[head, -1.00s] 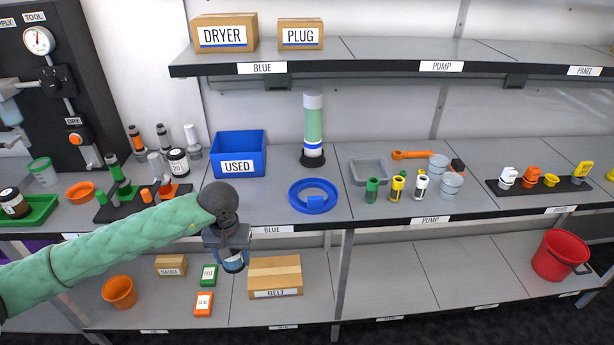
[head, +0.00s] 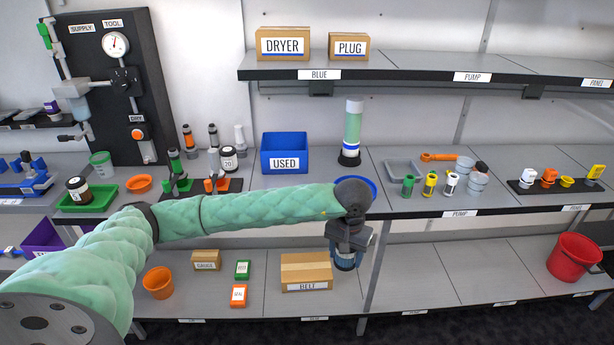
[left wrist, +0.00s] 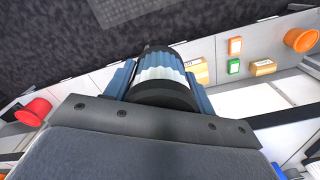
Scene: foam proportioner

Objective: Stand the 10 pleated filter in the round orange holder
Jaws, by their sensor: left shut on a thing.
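My left gripper (head: 347,254) is shut on a pleated filter (head: 345,262), a short cylinder with a blue and white pleated side and dark end caps. It hangs in front of the bench edge, right of the BELT box. In the left wrist view the filter (left wrist: 160,72) sits between the two blue fingers. Its number cannot be read. A round, shallow orange holder (head: 139,183) stands on the bench at the left, well away from the gripper, and looks empty. My right gripper is not in view.
A green tray (head: 88,199) with a dark jar is left of the orange holder; a dark rack (head: 205,186) is right of it. A blue USED bin (head: 284,153) stands behind my forearm. Below are an orange bucket (head: 158,282) and the BELT box (head: 306,271).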

